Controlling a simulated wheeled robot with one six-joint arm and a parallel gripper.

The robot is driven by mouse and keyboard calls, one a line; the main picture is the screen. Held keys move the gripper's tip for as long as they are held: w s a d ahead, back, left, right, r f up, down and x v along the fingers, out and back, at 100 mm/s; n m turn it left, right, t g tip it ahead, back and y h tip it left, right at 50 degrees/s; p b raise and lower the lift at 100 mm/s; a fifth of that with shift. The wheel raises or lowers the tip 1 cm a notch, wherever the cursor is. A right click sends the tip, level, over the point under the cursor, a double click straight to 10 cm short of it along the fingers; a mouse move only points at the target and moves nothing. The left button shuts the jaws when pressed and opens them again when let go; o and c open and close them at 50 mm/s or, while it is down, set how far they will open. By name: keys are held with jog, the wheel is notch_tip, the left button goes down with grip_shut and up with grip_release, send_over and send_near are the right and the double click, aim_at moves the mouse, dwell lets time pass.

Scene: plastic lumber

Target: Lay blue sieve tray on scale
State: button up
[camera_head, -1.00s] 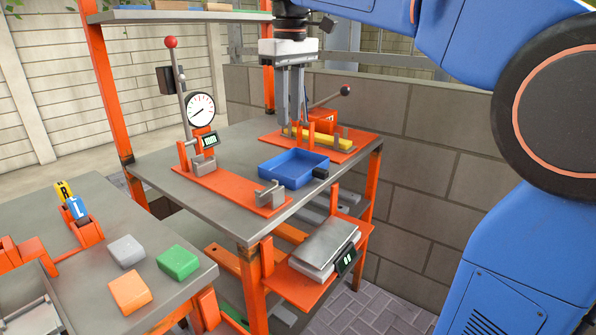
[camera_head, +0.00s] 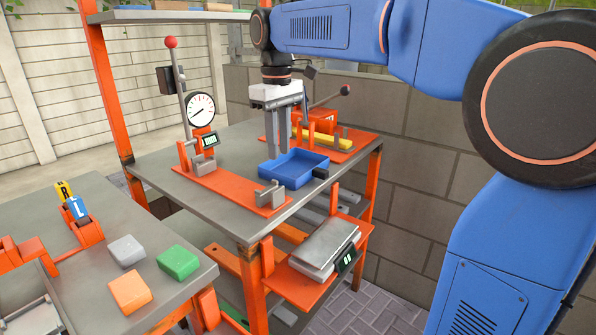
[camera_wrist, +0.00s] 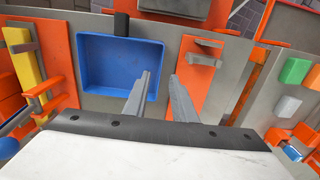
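The blue sieve tray (camera_head: 298,164) is a shallow open box with a black handle, lying on the grey upper bench. It also shows in the wrist view (camera_wrist: 108,62), empty. My gripper (camera_head: 277,153) is open above the tray's left wall. In the wrist view the fingertips (camera_wrist: 160,76) are apart, one each side of the line of that wall; whether they reach below its rim I cannot tell. The scale (camera_head: 322,248), with a silver plate and a small dark display, sits on an orange shelf at the bench's front, lower than the bench top. Nothing blue is on it.
An orange test stand with a round dial (camera_head: 201,110) and upright post stands left of the tray. An orange fixture holding a yellow bar (camera_head: 330,140) lies behind it. Coloured blocks (camera_head: 178,262) sit on the left table. A brick wall (camera_head: 430,180) closes the right side.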

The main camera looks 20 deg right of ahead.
jog(key=shift+w+a+f, duration=0.1)
jog(key=shift+f, duration=1.55)
jog(key=shift+a+f, duration=0.1)
jog(key=shift+f, duration=1.5)
grip_shut()
